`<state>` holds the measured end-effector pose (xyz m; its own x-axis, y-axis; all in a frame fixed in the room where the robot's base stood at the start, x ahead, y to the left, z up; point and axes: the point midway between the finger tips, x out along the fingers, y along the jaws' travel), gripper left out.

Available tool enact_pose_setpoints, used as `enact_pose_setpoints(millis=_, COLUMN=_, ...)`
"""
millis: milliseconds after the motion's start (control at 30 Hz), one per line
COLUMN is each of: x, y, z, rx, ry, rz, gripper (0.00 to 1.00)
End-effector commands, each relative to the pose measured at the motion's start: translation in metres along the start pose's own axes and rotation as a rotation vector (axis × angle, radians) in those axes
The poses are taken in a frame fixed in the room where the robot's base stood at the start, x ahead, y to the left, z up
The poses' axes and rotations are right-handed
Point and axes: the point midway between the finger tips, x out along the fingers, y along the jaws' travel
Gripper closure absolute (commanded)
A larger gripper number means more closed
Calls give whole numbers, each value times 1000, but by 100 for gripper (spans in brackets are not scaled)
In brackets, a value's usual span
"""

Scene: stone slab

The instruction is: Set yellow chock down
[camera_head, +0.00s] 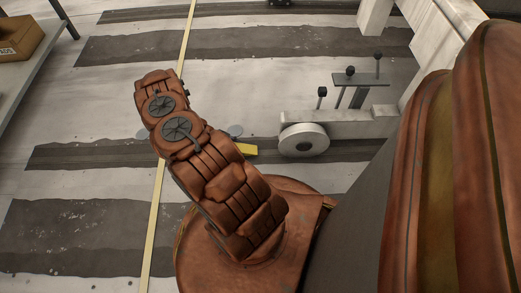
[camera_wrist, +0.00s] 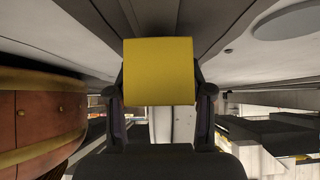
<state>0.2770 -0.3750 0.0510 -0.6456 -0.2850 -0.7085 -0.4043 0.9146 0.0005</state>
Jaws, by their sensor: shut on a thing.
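The yellow chock (camera_wrist: 158,72) fills the upper middle of the wrist view, between the two dark fingers of my gripper (camera_wrist: 160,95). My gripper is shut on it. In the head view only a small yellow wedge-shaped part of the chock (camera_head: 246,150) shows, just right of my arm. It appears close to the floor, on or over a dark strip, left of a pale wheel (camera_head: 303,140). My arm hides the gripper in the head view. I cannot tell whether the chock touches the floor.
The wheel belongs to a pale frame (camera_head: 350,123) with black-knobbed levers (camera_head: 350,72). A shelf with a cardboard box (camera_head: 20,37) stands at the upper left. A yellow line (camera_head: 155,215) runs along the floor. The floor left of my arm is clear.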

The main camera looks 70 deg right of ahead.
Motion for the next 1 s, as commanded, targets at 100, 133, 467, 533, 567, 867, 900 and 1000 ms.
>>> enact_pose_setpoints(millis=100, x=21, y=2, z=-19, rx=0, ry=3, rz=8, gripper=93)
enact_pose_setpoints(millis=133, x=26, y=2, z=-24, rx=0, ry=4, rz=8, gripper=93)
enact_pose_setpoints(millis=467, x=47, y=0, z=-47, rx=-2, ry=1, rz=-1, gripper=93)
enact_pose_setpoints(millis=533, x=50, y=0, z=-50, rx=-3, ry=1, rz=-1, gripper=93)
enact_pose_setpoints(millis=567, x=52, y=1, z=-51, rx=-2, ry=1, rz=0, gripper=93)
enact_pose_setpoints(millis=867, x=78, y=0, z=-65, rx=-3, ry=2, rz=-3, gripper=93)
enact_pose_setpoints(millis=900, x=80, y=0, z=-62, rx=-3, ry=2, rz=-4, gripper=93)
enact_pose_setpoints(millis=1000, x=82, y=-1, z=-60, rx=-3, ry=2, rz=-4, gripper=93)
